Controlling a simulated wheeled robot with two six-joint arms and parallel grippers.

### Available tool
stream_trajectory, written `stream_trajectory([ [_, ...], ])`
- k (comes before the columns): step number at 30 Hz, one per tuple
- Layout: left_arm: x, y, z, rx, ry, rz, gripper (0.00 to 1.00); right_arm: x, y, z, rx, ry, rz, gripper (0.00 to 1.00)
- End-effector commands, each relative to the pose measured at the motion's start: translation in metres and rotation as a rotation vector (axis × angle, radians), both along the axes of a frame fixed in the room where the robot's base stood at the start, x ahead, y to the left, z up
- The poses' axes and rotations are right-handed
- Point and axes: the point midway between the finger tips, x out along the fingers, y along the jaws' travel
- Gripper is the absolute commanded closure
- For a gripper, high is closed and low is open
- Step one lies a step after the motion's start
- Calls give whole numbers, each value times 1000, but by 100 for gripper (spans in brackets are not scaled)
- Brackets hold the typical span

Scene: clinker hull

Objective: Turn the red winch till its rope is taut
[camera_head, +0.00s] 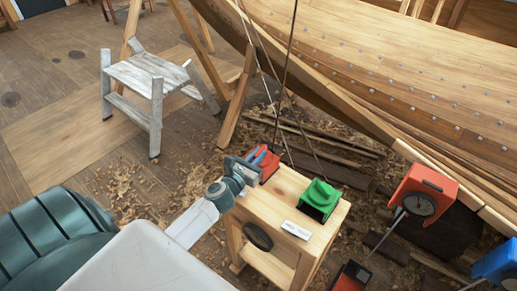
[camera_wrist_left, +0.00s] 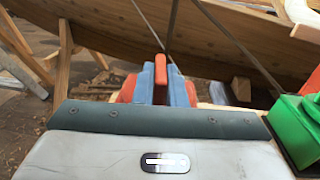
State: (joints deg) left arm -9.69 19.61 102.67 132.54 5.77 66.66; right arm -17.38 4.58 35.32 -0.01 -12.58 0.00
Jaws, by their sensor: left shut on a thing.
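The red winch (camera_head: 268,164) sits at the back left of a small wooden stand, partly hidden by my left gripper (camera_head: 261,158). In the left wrist view the two blue-grey fingers of the gripper (camera_wrist_left: 162,88) are shut on the winch's upright red handle (camera_wrist_left: 160,68). Red parts of the winch (camera_wrist_left: 127,90) show beside the fingers; the rest is hidden. A dark rope (camera_head: 284,75) rises from near the red winch past the hull and looks straight; I cannot tell how taut it is. My right gripper is not in view.
A green winch (camera_head: 319,197) stands to the right on the same stand (camera_head: 270,206), behind a white label (camera_head: 296,230). The planked hull (camera_head: 390,70) slopes overhead. A grey stool (camera_head: 148,75) stands at the left.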

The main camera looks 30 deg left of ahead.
Motion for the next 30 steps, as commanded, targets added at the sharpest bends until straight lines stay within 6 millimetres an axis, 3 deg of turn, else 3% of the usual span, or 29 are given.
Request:
stream_trajectory([
  [3,1,2,4,4,-2,-75,100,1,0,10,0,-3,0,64],
  [12,1,3,2,1,-4,-195,100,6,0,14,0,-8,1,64],
  [28,1,4,2,0,-3,-220,100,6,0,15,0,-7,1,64],
  [29,1,4,2,0,-3,-220,85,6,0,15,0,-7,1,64],
  [30,1,4,2,0,-3,-220,77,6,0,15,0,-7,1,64],
])
